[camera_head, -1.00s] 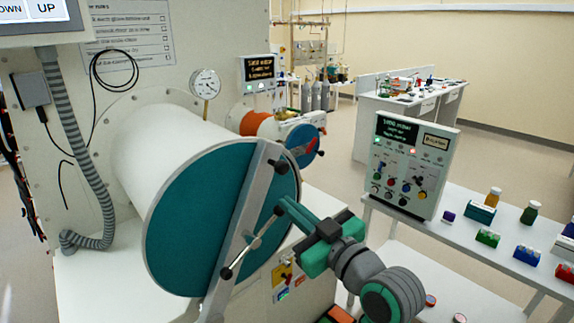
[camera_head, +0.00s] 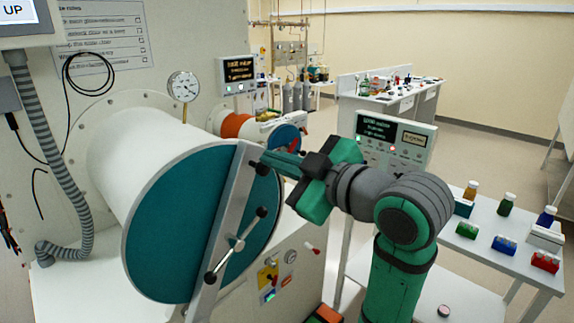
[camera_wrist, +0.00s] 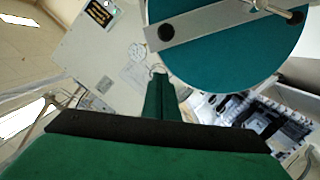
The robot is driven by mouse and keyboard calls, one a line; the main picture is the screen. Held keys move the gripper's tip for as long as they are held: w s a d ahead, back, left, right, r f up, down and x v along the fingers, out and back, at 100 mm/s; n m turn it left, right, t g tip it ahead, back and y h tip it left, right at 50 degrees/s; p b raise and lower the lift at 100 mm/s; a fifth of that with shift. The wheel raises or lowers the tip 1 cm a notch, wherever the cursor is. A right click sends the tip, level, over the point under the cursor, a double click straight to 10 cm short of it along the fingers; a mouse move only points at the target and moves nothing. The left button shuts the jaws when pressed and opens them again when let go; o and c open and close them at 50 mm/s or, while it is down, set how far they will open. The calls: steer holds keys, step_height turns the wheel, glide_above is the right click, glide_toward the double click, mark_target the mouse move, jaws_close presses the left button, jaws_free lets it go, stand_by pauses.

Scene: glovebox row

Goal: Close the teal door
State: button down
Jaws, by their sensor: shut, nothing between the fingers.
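The teal door (camera_head: 175,225) is a large round disc at the end of a white cylinder (camera_head: 140,145). It looks flush with the cylinder's rim, but I cannot tell whether it is fully seated. A grey bar (camera_head: 222,225) crosses its face, with a black-tipped handle (camera_head: 238,245) at the middle. In the wrist view, the door (camera_wrist: 220,60) fills the upper right. My gripper (camera_head: 268,160) is shut and empty at the door's upper right edge, close to the bar's upper end. In the wrist view, its fingers (camera_wrist: 160,85) point just past the door's lower left edge.
A smaller orange port (camera_head: 237,126) with a blue door (camera_head: 286,139) is behind. A pressure gauge (camera_head: 184,86) stands above the cylinder. A control box (camera_head: 390,140) and a white table (camera_head: 490,245) with bottles and small boxes are at the right. A ribbed hose (camera_head: 70,175) hangs left.

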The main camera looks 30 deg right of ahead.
steer(key=w+f, duration=0.3)
steer(key=w, duration=0.3)
steer(key=shift+d+f, duration=0.35)
steer(key=shift+f, duration=0.05)
steer(key=shift+w, duration=0.1)
